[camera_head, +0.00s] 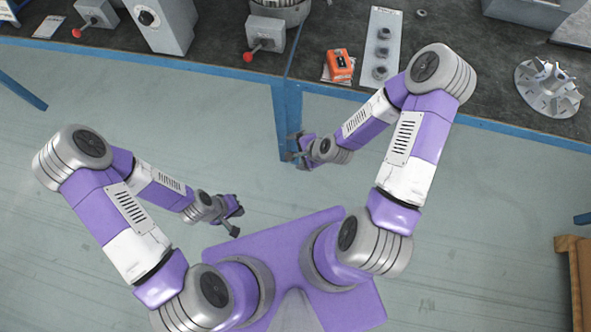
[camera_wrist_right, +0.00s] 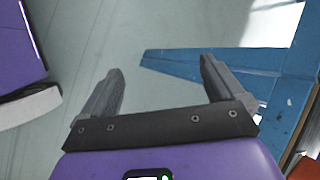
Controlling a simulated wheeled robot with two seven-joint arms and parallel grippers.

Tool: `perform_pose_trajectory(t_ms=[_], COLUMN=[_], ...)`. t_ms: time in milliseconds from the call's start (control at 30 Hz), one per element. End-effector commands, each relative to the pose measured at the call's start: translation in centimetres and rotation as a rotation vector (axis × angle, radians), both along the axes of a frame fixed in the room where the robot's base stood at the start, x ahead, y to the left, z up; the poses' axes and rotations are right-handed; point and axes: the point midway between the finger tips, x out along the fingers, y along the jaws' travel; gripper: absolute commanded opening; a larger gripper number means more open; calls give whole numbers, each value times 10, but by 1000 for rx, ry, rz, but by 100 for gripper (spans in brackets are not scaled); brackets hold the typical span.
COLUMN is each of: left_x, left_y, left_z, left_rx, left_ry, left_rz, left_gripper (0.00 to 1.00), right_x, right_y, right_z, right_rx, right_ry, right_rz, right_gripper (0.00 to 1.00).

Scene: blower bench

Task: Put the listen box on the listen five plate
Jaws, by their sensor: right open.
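I cannot read any label, so I cannot tell which plate is the listen five plate. My right gripper (camera_head: 294,152) is in front of the bench, below and left of the orange device and apart from it. In the right wrist view it (camera_wrist_right: 161,65) is open and empty. My left gripper (camera_head: 238,215) hangs over the floor, far from the bench; its jaws are too small to judge.
A pale strip (camera_head: 387,22) with three dark round parts lies right of the orange device. Grey boxes with red knobs (camera_head: 266,35) stand left. A finned wheel (camera_head: 548,88) lies right. The blue bench leg (camera_head: 288,118) is close to my right gripper.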

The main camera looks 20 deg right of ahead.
Motion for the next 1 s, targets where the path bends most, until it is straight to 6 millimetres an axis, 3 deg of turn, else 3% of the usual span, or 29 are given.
perform_pose_trajectory(t_ms=[33,200,400,800,1000], left_x=[0,0,0,0,0], left_y=[0,0,0,0,0], left_z=[0,0,0,1,22], left_rx=[0,0,0,0,0], left_ry=[0,0,0,0,0], left_rz=[0,0,0,0,0], left_gripper=[0,0,0,0,0], right_x=[-16,-68,-104,-110,-110], right_y=[15,38,44,44,44], right_z=[-12,-42,-58,-59,-38], right_rx=[-58,-227,-311,-326,-326], right_ry=[13,20,8,-1,-2], right_rz=[161,682,1054,1132,1130], right_gripper=[96,96,96,96,96])
